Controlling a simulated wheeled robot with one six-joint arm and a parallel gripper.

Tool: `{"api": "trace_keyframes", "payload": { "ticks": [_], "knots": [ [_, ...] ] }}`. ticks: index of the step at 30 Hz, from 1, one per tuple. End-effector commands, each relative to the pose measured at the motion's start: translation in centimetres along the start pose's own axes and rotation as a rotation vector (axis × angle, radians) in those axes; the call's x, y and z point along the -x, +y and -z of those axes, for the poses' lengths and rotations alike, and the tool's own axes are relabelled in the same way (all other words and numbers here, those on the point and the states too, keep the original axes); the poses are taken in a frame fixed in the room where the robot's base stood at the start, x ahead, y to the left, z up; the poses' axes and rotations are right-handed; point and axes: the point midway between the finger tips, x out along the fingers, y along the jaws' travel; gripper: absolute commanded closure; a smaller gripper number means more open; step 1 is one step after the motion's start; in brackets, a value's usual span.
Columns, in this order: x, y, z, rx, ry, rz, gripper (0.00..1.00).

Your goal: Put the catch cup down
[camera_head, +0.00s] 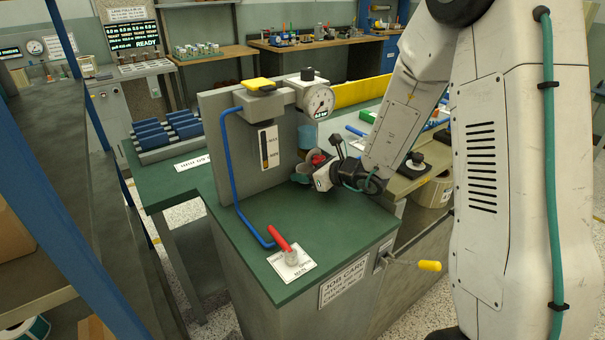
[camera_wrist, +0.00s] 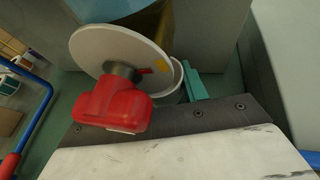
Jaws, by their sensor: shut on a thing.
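The catch cup (camera_wrist: 176,84) shows in the wrist view as a pale round rim, mostly hidden behind a red drain valve (camera_wrist: 112,104) and a white disc (camera_wrist: 98,48). A teal finger (camera_wrist: 195,86) of my gripper stands at the cup's right side. In the head view my gripper (camera_head: 303,174) is shut on the cup, below the blue bowl of the gauge unit and close to the upright panel. The cup itself is small and largely covered there. I cannot tell whether it touches the green bench top (camera_head: 325,230).
A grey upright panel (camera_head: 228,135) carries a pressure gauge (camera_head: 319,101) and a blue hose (camera_head: 233,170). A red-handled valve (camera_head: 282,243) sits on a white plate at the bench front. The green top between is clear. A yellow-handled lever (camera_head: 428,265) sticks out at right.

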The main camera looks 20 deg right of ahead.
Motion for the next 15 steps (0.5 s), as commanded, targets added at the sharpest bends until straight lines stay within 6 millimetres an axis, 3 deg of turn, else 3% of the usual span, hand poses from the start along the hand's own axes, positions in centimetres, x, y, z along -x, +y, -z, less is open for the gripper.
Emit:
{"api": "trace_keyframes", "payload": {
  "ticks": [3, 14, 15],
  "knots": [
    [-0.60, 0.24, 1.37, -0.001, 0.002, -0.004, 0.82],
    [-0.94, 0.61, 1.58, 0.003, 0.001, -0.008, 0.82],
    [-0.90, 0.57, 1.52, 0.003, 0.000, -0.008, 0.46]
  ]
}}
